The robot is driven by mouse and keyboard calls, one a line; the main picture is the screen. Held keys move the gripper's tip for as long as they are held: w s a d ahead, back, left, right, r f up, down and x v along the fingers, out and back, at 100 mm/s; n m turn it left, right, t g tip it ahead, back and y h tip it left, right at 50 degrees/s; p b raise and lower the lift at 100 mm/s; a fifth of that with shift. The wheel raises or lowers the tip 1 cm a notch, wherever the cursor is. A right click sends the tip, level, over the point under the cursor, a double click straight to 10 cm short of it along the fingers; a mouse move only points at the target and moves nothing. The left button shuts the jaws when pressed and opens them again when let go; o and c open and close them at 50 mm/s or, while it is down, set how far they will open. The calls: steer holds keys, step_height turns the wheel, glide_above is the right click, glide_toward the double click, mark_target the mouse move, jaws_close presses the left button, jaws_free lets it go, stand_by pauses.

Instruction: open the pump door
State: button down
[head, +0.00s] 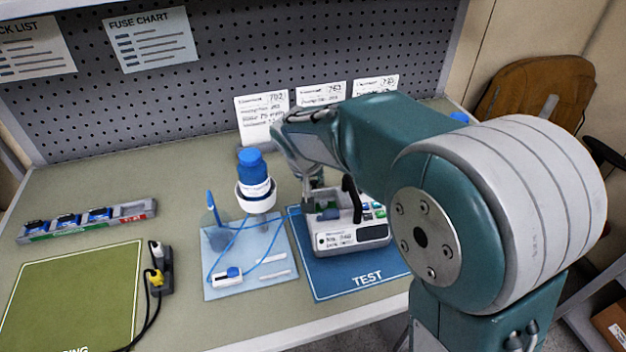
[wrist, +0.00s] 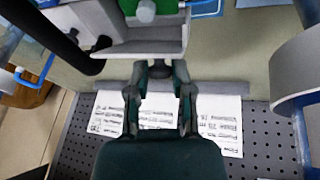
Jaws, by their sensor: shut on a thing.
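The grey-white infusion pump (head: 352,238) sits on the blue TEST mat (head: 335,277), with a labelled front, coloured keys and a black handle (head: 351,198). My gripper (head: 308,192) reaches down to its back left part. In the wrist view the fingertips of my gripper (wrist: 160,70) are close together at the edge of a grey panel of the pump (wrist: 130,50), shut on that edge. My arm hides part of the pump.
A blue-capped bottle (head: 253,170) stands on a pole just left of the pump, above a light-blue sheet (head: 222,290) with tubing. Note cards (head: 262,115) stand behind at the pegboard. A fuse rack (head: 90,221) and green mat (head: 75,295) lie at left.

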steer(key=shift+w+a+f+n+g+h, duration=0.2)
steer(key=shift+w+g, duration=0.65)
steer(key=shift+g, duration=0.7)
steer(key=shift+w+a+f+n+g+h, duration=0.1)
steer(key=shift+w+a+n+g+h, duration=0.2)
steer(key=shift+w+g, duration=0.95)
steer(key=shift+w+a+f+g+h, duration=0.1)
steer(key=shift+w+g+h, duration=0.3)
steer(key=shift+g, duration=1.5)
steer(key=shift+w+r, duration=0.1)
steer(key=shift+w, duration=0.05)
steer(key=c, duration=0.5)
jaws_free()
